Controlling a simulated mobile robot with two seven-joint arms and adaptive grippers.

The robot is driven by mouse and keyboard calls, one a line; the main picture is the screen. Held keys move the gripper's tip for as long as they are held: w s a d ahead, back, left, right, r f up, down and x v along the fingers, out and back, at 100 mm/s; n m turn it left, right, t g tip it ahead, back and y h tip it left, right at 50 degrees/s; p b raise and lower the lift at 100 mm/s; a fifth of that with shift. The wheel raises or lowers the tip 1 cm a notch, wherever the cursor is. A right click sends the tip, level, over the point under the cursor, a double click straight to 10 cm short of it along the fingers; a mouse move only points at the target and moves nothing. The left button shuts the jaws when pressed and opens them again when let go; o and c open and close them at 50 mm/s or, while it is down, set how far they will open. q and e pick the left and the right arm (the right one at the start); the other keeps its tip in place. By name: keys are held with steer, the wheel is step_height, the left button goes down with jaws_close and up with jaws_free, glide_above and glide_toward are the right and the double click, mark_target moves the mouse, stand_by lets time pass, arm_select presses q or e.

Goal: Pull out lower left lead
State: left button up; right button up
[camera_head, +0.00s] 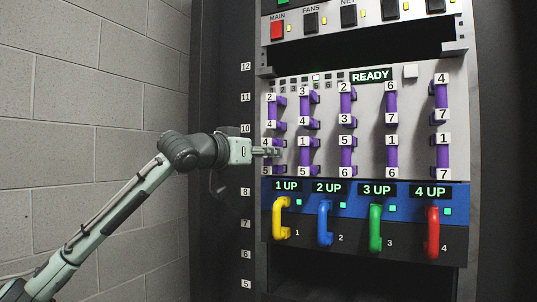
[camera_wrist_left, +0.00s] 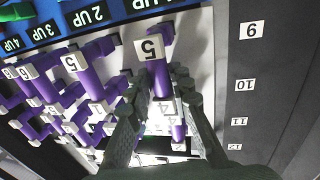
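The lower left lead is purple, with white end tags marked 4 and 5. In the head view its lower end (camera_head: 279,171) shows on the grey panel, and my left gripper (camera_head: 271,151) hides part of its middle. In the left wrist view, which is upside down, the lead (camera_wrist_left: 161,78) runs between the two fingers of my left gripper (camera_wrist_left: 160,80). The fingers stand apart, one on each side of the lead. I see a gap beside it and no clear grip. The lead is still seated against the panel. My right gripper is not in view.
Several other purple leads stand close by, including the upper left one (camera_head: 281,111) and a lower neighbour (camera_head: 304,156). Below are a blue strip and coloured handles, with the yellow handle (camera_head: 279,218) nearest. A lit READY display (camera_head: 372,75) is above. A block wall (camera_head: 90,90) stands left.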

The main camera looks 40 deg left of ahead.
arm_select(q)
steer(key=o, duration=0.3)
steer(key=shift+s, duration=0.1)
steer(key=s, duration=0.4)
steer(key=s+d, duration=0.1)
steer(key=s, duration=0.7)
steer(key=shift+d, duration=0.15)
